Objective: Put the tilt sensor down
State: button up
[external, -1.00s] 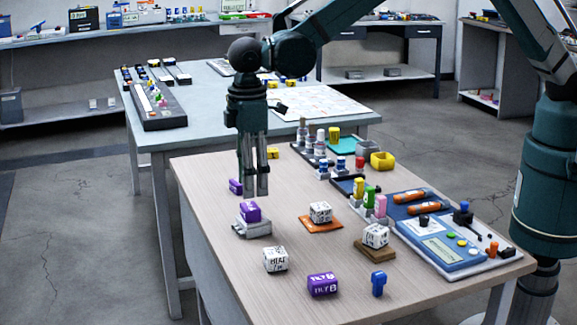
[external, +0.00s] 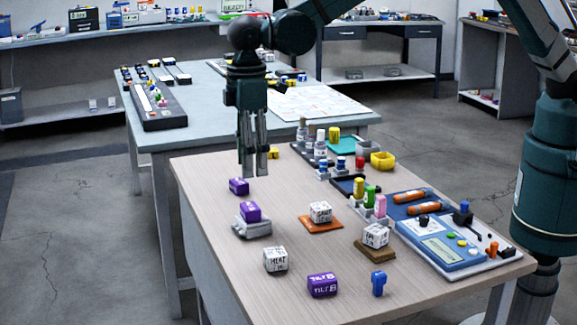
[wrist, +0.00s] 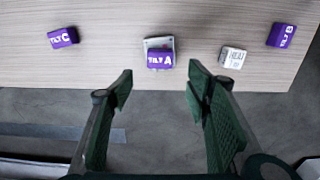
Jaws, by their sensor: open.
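Three purple tilt sensor blocks are on the wooden table. Tilt A (external: 250,211) sits on a grey stand (external: 254,230); it also shows in the wrist view (wrist: 160,60). Tilt B (external: 323,284) lies near the front edge and shows at the upper right of the wrist view (wrist: 281,35). Tilt C (external: 239,186) lies behind tilt A, near the left edge, and is at the upper left of the wrist view (wrist: 62,38). My gripper (external: 252,174) is open and empty, pointing down above and apart from the blocks. Its open fingers (wrist: 160,82) also show in the wrist view.
A white heat block (external: 276,259) stands between tilt A and tilt B. White blocks sit on an orange pad (external: 321,224) and a brown pad (external: 376,253). A blue peg (external: 378,284) stands at the front. A blue instrument panel (external: 446,248) fills the right side.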

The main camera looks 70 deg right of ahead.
dwell(0.4)
jog(key=s+d+r+m+t+y, duration=0.1)
jog(key=s+d+r+m, duration=0.1)
jog(key=d+r, duration=1)
jog(key=s+d+r+m+t, duration=0.1)
jog(key=s+d+r, duration=0.1)
jog(key=d+r, duration=0.95)
jog(key=s+d+r+m+t, duration=0.1)
jog(key=s+d, duration=0.4)
jog(key=d, duration=0.5)
jog(key=s+d+r+m+t, duration=0.1)
jog(key=s+d, duration=0.4)
jog(key=d, duration=0.6)
jog(key=s+d+f+m+t, duration=0.1)
jog(key=s+d+f+m, duration=0.1)
jog(key=s+d, duration=0.6)
jog(key=s+d+f+m+t+h, duration=0.1)
jog(key=s+d+f+m+t, duration=0.1)
jog(key=s+d, duration=0.7)
jog(key=s+f, duration=0.1)
jog(key=s, duration=0.2)
jog(key=shift+s+f, duration=0.2)
jog(key=shift+s, duration=0.15)
